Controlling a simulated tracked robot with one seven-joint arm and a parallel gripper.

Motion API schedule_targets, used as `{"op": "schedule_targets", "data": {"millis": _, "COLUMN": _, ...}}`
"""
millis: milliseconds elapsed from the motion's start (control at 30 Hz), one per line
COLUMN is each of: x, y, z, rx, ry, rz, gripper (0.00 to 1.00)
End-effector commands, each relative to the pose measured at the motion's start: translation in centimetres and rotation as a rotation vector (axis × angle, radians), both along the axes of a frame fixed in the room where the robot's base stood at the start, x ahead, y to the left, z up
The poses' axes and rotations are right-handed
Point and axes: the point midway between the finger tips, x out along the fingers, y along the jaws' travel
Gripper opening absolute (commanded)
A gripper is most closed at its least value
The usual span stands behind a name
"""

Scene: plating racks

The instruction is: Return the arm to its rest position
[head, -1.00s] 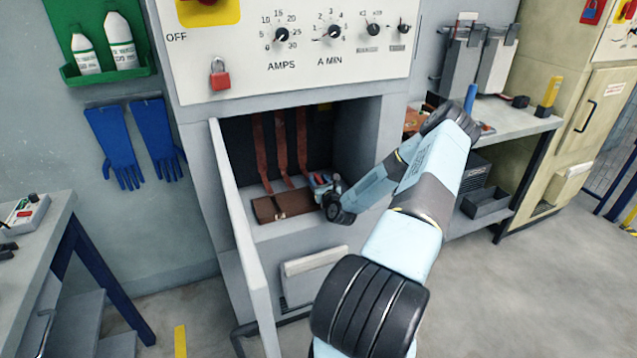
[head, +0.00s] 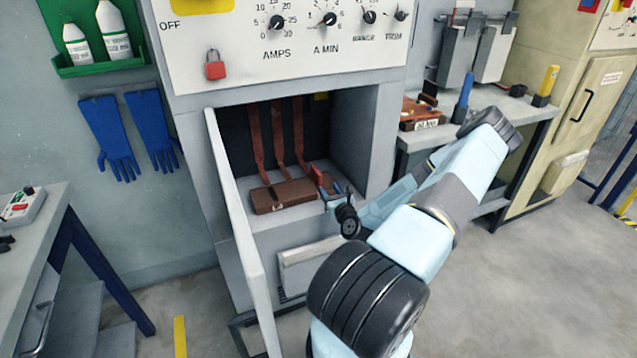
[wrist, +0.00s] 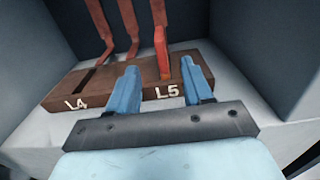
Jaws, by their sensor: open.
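My gripper (head: 330,190) is at the front right of the open cabinet bay, its blue fingers pointing in. In the wrist view my gripper (wrist: 160,72) is open, with nothing held between the fingers. Beyond the fingers lies a brown block (wrist: 80,85) marked L4 and L5. A bright red upright piece (wrist: 162,52) stands at the L5 end, seen between the fingertips and apart from them. The block (head: 285,195) also shows on the bay floor. Part of its right end is hidden by my gripper in the head view.
Red-brown straps (head: 277,130) hang down in the bay. The open door (head: 232,225) stands left, and the bay's right wall (head: 370,140) is close to my arm. A bench (head: 530,110) with a blue-handled tool (head: 463,100) stands right. Floor (head: 520,290) is clear at the right.

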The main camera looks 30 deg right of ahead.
Motion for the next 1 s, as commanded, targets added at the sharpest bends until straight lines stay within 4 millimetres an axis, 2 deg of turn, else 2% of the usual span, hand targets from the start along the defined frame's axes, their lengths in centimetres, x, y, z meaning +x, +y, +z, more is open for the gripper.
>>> {"op": "schedule_targets", "data": {"millis": 367, "x": 0.2, "y": 0.5, "z": 0.2, "rx": -0.046, "ry": 0.032, "rz": 0.029, "gripper": 0.5}}
{"op": "schedule_targets", "data": {"millis": 667, "x": 2.3, "y": 3.1, "z": 1.8, "rx": -0.393, "ry": 0.259, "rz": 0.227, "gripper": 0.5}}
{"op": "schedule_targets", "data": {"millis": 1000, "x": 3.6, "y": 5.6, "z": 5.1, "rx": -0.844, "ry": 0.495, "rz": 0.462, "gripper": 0.5}}
